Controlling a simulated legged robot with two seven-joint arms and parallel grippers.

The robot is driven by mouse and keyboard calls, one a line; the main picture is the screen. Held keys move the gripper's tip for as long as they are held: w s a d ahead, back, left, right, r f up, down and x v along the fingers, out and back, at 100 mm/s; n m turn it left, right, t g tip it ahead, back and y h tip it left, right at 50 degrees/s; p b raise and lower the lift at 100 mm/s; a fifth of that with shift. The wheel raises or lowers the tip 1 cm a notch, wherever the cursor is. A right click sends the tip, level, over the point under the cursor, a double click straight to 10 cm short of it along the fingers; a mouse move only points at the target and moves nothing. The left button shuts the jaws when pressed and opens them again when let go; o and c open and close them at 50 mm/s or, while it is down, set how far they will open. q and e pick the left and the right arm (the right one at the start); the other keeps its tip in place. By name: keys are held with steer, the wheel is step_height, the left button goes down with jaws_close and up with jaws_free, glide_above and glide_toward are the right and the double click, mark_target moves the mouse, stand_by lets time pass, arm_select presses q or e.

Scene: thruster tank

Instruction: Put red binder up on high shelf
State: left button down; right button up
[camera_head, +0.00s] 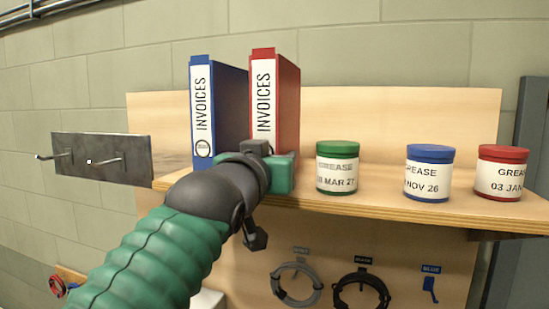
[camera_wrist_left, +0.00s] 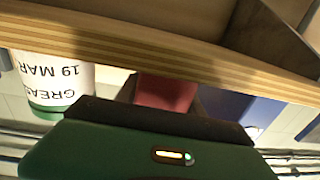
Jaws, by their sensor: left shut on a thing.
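The red binder (camera_head: 286,100), labelled INVOICES, is upright above the high shelf (camera_head: 390,196), just right of the blue binder (camera_head: 225,105). My left gripper (camera_head: 268,160) is at the red binder's lower spine and shut on it. The gripper and arm hide the binder's bottom, so I cannot tell whether it rests on the shelf. In the left wrist view, which looks upside down, the red binder (camera_wrist_left: 166,90) shows between the dark jaws, with the shelf edge (camera_wrist_left: 150,50) close by. My right gripper is not in view.
A green-lidded grease jar (camera_head: 338,168) stands on the shelf right of my gripper. A blue-lidded jar (camera_head: 430,172) and a red-lidded jar (camera_head: 502,172) stand farther right. A metal hook plate (camera_head: 110,158) is left of the shelf. Cable coils (camera_head: 297,285) hang below.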

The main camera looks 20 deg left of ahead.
arm_select(q)
steer(key=shift+s, duration=0.3)
steer(key=c, duration=1.1)
jaws_free()
steer(key=shift+f, duration=0.1)
steer(key=shift+o, duration=1.2)
steer(key=shift+w, duration=0.1)
steer(key=shift+o, duration=0.7)
steer(key=shift+w+f, duration=0.1)
steer(key=shift+w, duration=0.2)
steer(key=shift+w+f, duration=0.15)
steer(key=shift+w, duration=0.4)
steer(key=shift+s+r, duration=0.2)
steer(key=shift+r, duration=0.25)
steer(key=s+b, duration=0.8)
steer(key=s, duration=0.4)
steer(key=shift+s+d+b, duration=0.15)
steer(key=shift+b, duration=0.2)
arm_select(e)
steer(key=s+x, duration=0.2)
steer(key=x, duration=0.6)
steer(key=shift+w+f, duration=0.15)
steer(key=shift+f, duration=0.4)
